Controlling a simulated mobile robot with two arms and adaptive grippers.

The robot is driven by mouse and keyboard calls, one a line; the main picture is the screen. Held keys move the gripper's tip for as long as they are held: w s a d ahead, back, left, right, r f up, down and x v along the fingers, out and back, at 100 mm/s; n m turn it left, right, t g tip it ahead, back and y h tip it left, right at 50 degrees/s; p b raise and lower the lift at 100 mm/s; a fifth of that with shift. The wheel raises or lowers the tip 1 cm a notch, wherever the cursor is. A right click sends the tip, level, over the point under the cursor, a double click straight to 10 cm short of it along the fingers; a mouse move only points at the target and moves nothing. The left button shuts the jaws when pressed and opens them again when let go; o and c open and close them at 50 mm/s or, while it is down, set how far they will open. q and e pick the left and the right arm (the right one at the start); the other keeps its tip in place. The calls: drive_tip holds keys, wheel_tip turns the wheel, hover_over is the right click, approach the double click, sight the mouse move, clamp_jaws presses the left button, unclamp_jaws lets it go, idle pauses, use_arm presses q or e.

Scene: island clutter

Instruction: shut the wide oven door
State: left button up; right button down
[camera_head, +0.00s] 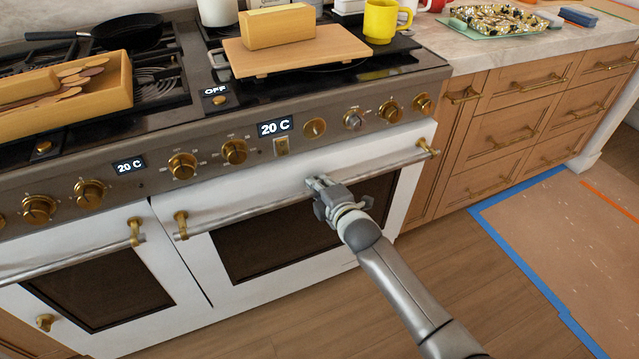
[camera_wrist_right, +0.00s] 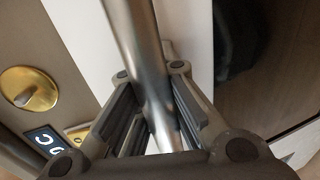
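The wide oven door (camera_head: 225,212) is white with a dark window (camera_head: 262,243) and sits flush or nearly flush under the control panel; I cannot tell whether a small gap remains. Its long metal handle (camera_head: 245,209) runs across the top on brass mounts. My right gripper (camera_head: 322,186) is at the handle, right of its middle. In the right wrist view, the handle bar (camera_wrist_right: 140,45) passes between the fingers of my right gripper (camera_wrist_right: 150,75), which are drawn in close on both sides and appear shut on it. My left gripper is not in view.
A narrower oven door (camera_head: 95,265) stands to the left. Knobs (camera_head: 234,151) line the panel above. A wooden board (camera_head: 300,50), a wooden box (camera_head: 80,95), a pan (camera_head: 125,30) and a yellow mug (camera_head: 384,20) stand on top. The floor (camera_head: 440,250) in front is clear.

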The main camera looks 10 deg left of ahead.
drive_tip(key=shift+a+r, duration=0.2)
drive_tip(key=shift+r, duration=0.25)
drive_tip(key=shift+a+r, duration=0.2)
drive_tip(key=shift+r, duration=0.25)
drive_tip(key=c, duration=1.7)
unclamp_jaws()
drive_tip(key=shift+r, duration=0.1)
drive_tip(key=shift+s+d, duration=0.1)
drive_tip(key=shift+s, duration=0.05)
